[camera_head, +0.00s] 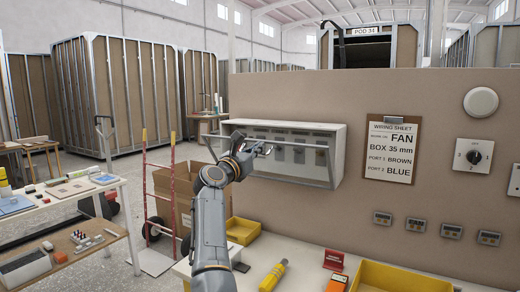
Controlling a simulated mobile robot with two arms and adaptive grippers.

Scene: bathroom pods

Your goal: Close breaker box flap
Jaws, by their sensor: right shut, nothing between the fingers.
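The white breaker box (338,150) is mounted on the brown panel, left of the wiring sheet. Several grey breakers show inside it. Its clear flap with a thin grey frame (325,165) stands out in front of the box, tilted away from it, so it is not flush. My right gripper (266,149) is in front of the box, near the flap's upper edge. It is shut and holds nothing. I cannot tell whether it touches the flap. My right arm hides the flap's lower left part. My left gripper is not in view.
The wiring sheet clipboard (393,147), a rotary switch (473,155) and small meters are on the panel to the right. Below are a yellow bin (390,278) and a yellow tool (273,276). A cardboard box (175,188) on a red hand truck stands left.

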